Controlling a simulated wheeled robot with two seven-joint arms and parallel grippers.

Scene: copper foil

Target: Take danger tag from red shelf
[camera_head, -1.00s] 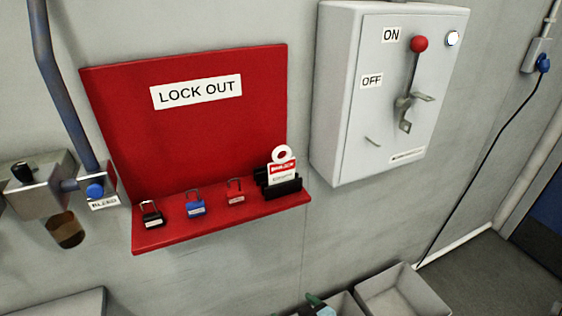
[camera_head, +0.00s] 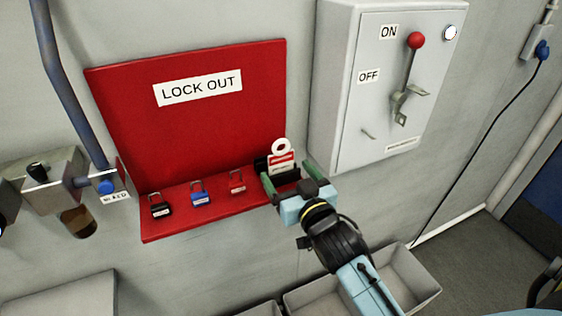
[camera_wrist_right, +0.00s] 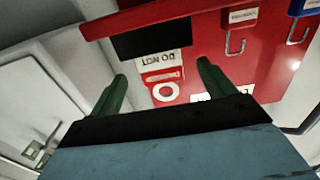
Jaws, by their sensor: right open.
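The danger tag (camera_head: 282,157) is a white and red tag with a round holed top. It stands upright in a black holder (camera_head: 261,165) at the right end of the red shelf (camera_head: 170,226). My right gripper (camera_head: 283,183) is in front of the tag, its lower part hidden behind the jaws. In the right wrist view the tag (camera_wrist_right: 162,78) appears upside down between the open green fingers of the gripper (camera_wrist_right: 160,85). I cannot tell that either finger touches it. My left gripper is not in view.
Black, blue and red padlocks (camera_head: 237,182) stand on the shelf left of the tag. A grey switch box (camera_head: 350,120) with a red-knobbed lever is on the wall to the right. Grey bins (camera_head: 418,285) are below. A valve with a blue knob (camera_head: 105,187) is at left.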

